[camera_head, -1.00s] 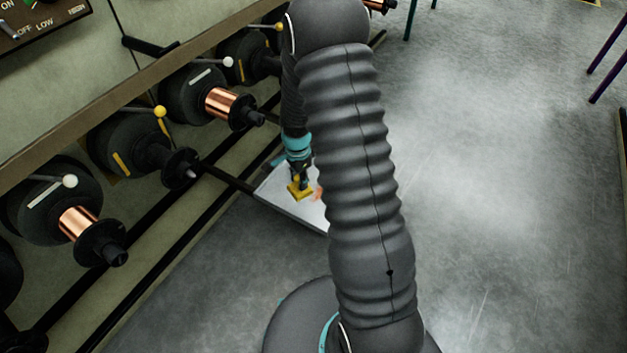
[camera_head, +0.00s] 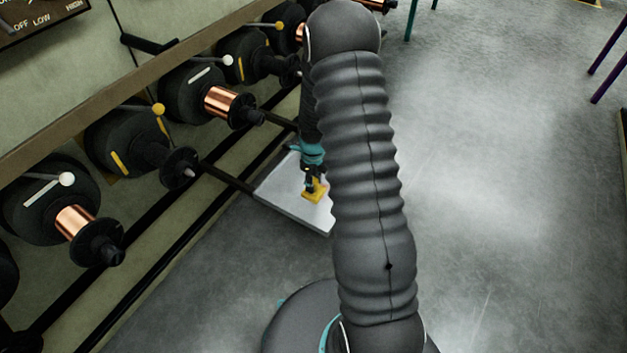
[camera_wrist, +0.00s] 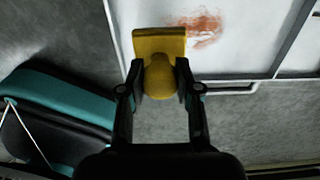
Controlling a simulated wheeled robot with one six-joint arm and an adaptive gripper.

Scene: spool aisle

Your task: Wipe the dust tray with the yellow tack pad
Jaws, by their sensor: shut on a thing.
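The yellow tack pad (camera_wrist: 160,42) has a flat face and a rounded knob. My gripper (camera_wrist: 161,84) is shut on the knob in the wrist view. The pad also shows in the head view (camera_head: 315,193), at the dust tray; I cannot tell whether it touches the tray's surface. The dust tray (camera_head: 285,198) is a pale, flat tray with a raised rim, low beside the rack. In the wrist view the tray (camera_wrist: 245,50) carries a reddish-brown dust smear (camera_wrist: 200,28) just right of the pad. My arm hides the tray's right part in the head view.
A rack of dark spool holders runs along the left, some with copper spools (camera_head: 222,103) and levers with white or yellow knobs (camera_head: 158,109). A dark rail (camera_head: 228,178) meets the tray. Open grey floor (camera_head: 490,200) lies to the right.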

